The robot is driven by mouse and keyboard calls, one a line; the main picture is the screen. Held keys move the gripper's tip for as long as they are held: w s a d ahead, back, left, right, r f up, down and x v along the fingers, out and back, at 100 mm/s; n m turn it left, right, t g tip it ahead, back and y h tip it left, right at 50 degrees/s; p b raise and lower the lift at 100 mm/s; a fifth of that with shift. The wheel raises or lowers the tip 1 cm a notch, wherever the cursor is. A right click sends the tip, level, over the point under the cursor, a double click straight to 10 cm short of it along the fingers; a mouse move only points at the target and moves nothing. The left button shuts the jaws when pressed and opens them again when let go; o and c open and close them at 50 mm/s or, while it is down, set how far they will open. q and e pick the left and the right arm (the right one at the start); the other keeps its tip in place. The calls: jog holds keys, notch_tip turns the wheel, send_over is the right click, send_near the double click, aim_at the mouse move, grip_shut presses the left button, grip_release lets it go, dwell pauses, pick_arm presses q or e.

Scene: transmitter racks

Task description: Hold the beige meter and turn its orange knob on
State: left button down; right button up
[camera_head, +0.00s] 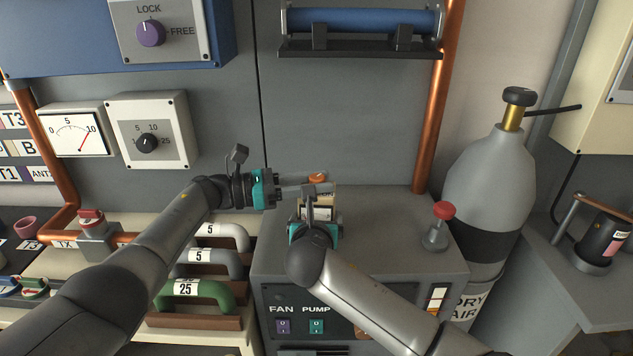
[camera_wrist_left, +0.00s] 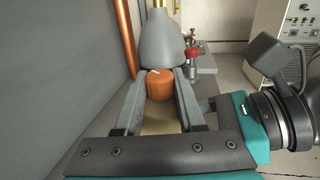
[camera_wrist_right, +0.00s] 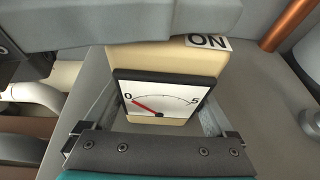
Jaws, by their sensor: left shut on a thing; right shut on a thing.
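The beige meter (camera_wrist_right: 165,62) stands on top of the grey cabinet (camera_head: 385,240). Its white dial, with the red needle near 0, and an ON label show in the right wrist view. My right gripper (camera_head: 317,205) is shut on the meter's body, one finger on each side. The orange knob (camera_wrist_left: 160,85) is on the meter's top and also shows in the head view (camera_head: 317,178). My left gripper (camera_wrist_left: 160,97) is shut on the knob, with a finger at each side. In the head view the grippers hide much of the meter.
A red-topped valve (camera_head: 438,226) stands on the cabinet to the right, in front of the grey gas cylinder (camera_head: 488,185). A copper pipe (camera_head: 437,110) rises behind. Several handles (camera_head: 215,262) lie left of the cabinet. The cabinet top's right side is mostly free.

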pick_arm(q)
jog(key=shift+w+a+f, duration=0.1)
dwell(0.5)
jog(key=c, duration=0.5)
grip_release()
jog(key=v, duration=1.2)
